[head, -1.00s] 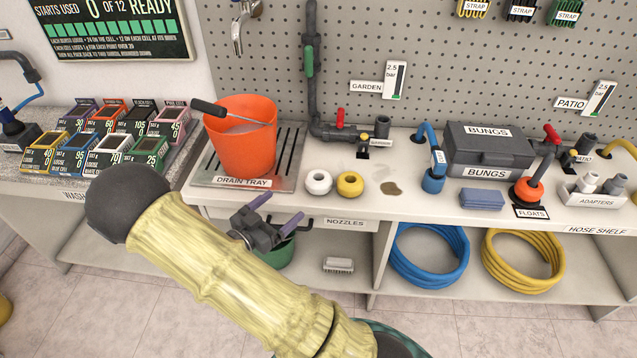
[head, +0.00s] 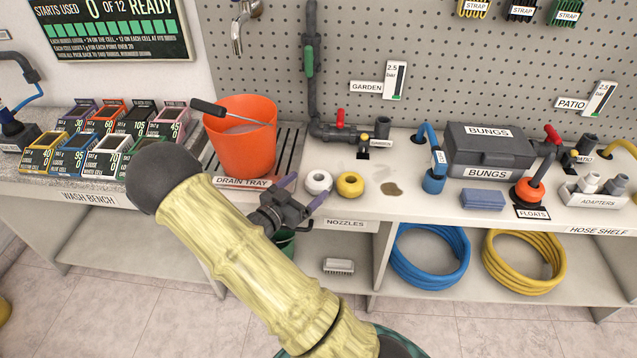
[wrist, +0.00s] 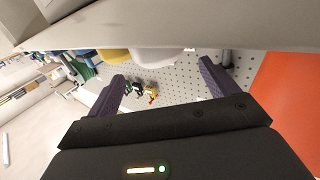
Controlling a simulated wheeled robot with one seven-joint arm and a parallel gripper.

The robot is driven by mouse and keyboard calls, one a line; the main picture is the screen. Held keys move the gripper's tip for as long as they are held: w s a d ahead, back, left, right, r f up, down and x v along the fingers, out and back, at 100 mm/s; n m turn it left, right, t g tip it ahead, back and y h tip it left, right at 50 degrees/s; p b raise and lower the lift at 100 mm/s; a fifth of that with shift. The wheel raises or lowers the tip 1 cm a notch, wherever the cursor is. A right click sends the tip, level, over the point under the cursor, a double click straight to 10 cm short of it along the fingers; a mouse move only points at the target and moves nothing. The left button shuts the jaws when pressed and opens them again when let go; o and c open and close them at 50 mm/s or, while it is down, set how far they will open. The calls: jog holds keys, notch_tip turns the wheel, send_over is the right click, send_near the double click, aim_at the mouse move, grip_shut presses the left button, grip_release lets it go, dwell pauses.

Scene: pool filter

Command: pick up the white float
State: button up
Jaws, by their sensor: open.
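The white float (head: 318,181) is a round white ring with a dark centre. It lies on the bench top near the front edge, just right of the drain tray. My gripper (head: 303,191) is open and empty, at the bench's front edge beside the float, with its purple fingers pointing towards it. In the wrist view the two fingers (wrist: 163,72) are spread apart. The white float (wrist: 157,54) shows there partly, at the top between and beyond the fingertips, its rest hidden by the bench edge. I cannot tell the exact gap.
A yellow ring (head: 350,185) lies close right of the white float. An orange bucket (head: 240,145) stands on the drain tray (head: 285,165) to the left. The bench edge (wrist: 200,30) runs close across the wrist view.

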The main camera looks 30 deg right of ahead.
aim_at(310, 185)
jog(key=x, duration=0.4)
jog(key=shift+w+d+f, duration=0.1)
jog(key=shift+d+f, duration=0.1)
jog(key=shift+f, duration=0.05)
jog(key=c, duration=1.1)
